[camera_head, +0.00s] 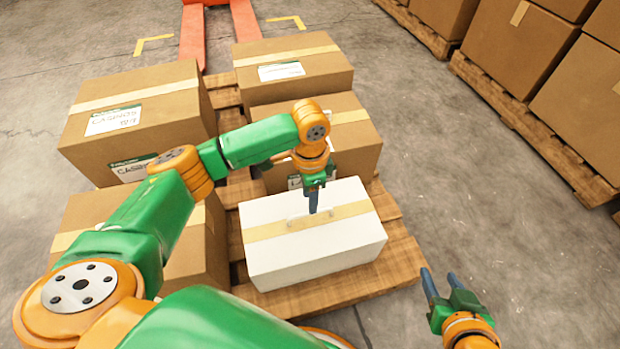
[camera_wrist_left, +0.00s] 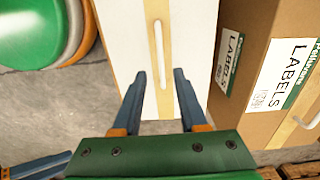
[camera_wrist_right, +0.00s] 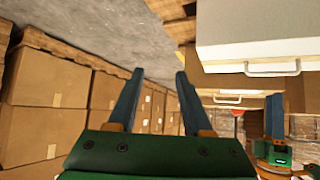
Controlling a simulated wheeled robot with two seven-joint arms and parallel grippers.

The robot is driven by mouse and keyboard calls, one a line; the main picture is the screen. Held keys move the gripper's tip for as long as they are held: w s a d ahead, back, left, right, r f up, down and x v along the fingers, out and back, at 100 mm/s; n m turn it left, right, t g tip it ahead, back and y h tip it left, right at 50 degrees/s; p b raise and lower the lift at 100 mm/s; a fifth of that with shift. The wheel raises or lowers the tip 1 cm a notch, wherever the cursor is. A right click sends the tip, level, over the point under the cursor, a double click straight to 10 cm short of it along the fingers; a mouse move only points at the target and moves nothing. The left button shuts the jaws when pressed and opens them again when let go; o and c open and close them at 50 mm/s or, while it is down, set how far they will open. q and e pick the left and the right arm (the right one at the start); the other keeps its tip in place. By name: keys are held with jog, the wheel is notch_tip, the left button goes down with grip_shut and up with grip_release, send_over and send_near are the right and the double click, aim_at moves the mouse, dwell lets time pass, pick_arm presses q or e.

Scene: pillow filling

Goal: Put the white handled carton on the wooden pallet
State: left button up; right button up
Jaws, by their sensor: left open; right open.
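The white handled carton (camera_head: 330,255) sits upright on the near right corner of the wooden pallet (camera_head: 398,262), with a tan tape strip and a pale handle on top. My left gripper (camera_head: 313,208) is open and empty, pointing down over the carton's top by the handle. In the left wrist view, its fingers (camera_wrist_left: 158,85) lie either side of the handle's line (camera_wrist_left: 160,52); whether they touch the carton cannot be told. My right gripper (camera_head: 440,276) is open and empty, off the pallet's right side. The right wrist view shows the carton (camera_wrist_right: 262,32) at upper right.
Several brown cartons share the pallet: one far left (camera_head: 150,105), one far right (camera_head: 290,72), one behind the white carton (camera_head: 355,150) and one near left (camera_head: 195,245). An orange pallet jack (camera_head: 192,40) stands beyond. Stacked boxes (camera_head: 520,45) line the right. Floor between is clear.

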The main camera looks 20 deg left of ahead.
pick_arm(q)
notch_tip(320, 180, up, 4)
jog(key=p, duration=0.2)
jog(key=s+d+f+n+t+h, duration=0.1)
jog(key=s+d+f+h, duration=0.2)
jog(key=s+d+f, duration=0.5)
jog(key=s+a+f+n+t+y, duration=0.2)
jog(key=s+a+f+n, duration=0.1)
jog(key=s+a+n, duration=0.4)
jog(key=shift+s+a+f+y, duration=0.2)
jog(key=shift+s+a+y, duration=0.1)
jog(key=shift+s+a, duration=0.5)
pick_arm(e)
jog(key=s+d+f+g+h, duration=0.1)
jog(key=s+d+f+g, duration=0.1)
jog(key=s+f+g, duration=0.4)
jog(key=s+f, duration=0.1)
jog(key=s, duration=0.2)
jog(key=shift+s+d+f, duration=0.15)
jog(key=shift+s+d, duration=0.15)
jog(key=shift+s, duration=0.05)
